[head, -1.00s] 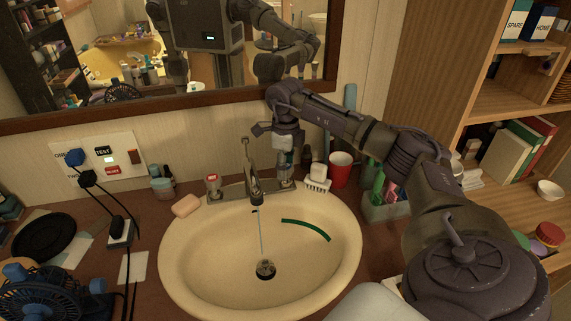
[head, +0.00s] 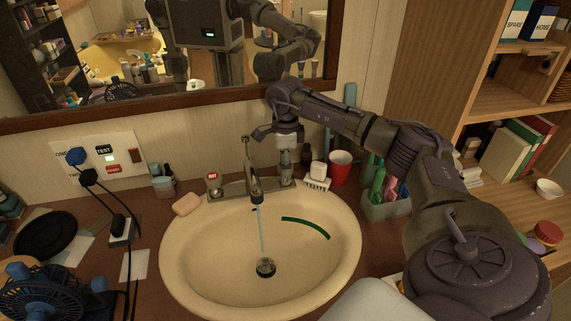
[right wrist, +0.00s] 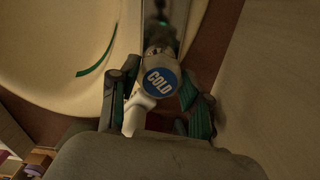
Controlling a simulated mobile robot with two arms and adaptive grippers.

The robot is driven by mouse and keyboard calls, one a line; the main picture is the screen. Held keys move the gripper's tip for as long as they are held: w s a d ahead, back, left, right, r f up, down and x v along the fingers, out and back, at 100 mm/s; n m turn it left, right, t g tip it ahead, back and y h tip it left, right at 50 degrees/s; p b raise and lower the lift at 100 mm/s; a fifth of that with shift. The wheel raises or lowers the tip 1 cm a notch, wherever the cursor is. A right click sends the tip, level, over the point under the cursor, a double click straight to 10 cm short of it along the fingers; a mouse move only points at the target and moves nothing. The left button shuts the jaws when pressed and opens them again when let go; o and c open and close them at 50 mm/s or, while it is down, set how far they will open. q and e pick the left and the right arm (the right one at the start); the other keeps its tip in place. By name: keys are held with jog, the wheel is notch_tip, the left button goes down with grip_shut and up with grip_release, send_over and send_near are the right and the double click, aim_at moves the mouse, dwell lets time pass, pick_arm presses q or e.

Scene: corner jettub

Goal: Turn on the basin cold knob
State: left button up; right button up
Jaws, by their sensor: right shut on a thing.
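The basin cold knob (right wrist: 160,82) shows its blue COLD label in the right wrist view, between the two fingers of my right gripper (right wrist: 161,103). In the head view my right gripper (head: 286,165) reaches down from above to the right end of the faucet (head: 252,175) and is shut on the knob, mostly hiding it. The hot knob (head: 213,181), with a red label, stands at the left of the faucet. A thin bluish stream of water (head: 261,232) runs from the spout toward the drain (head: 266,267) of the cream basin (head: 190,255). My left gripper is not in view.
Soap (head: 186,204) lies at the left rim. The mirror (head: 110,60) is above, and a wooden shelf (head: 510,100) at right.

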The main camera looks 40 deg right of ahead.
jog(key=o, duration=1.1)
jog(key=shift+o, duration=0.2)
jog(key=shift+r, duration=0.1)
notch_tip(320, 180, up, 12)
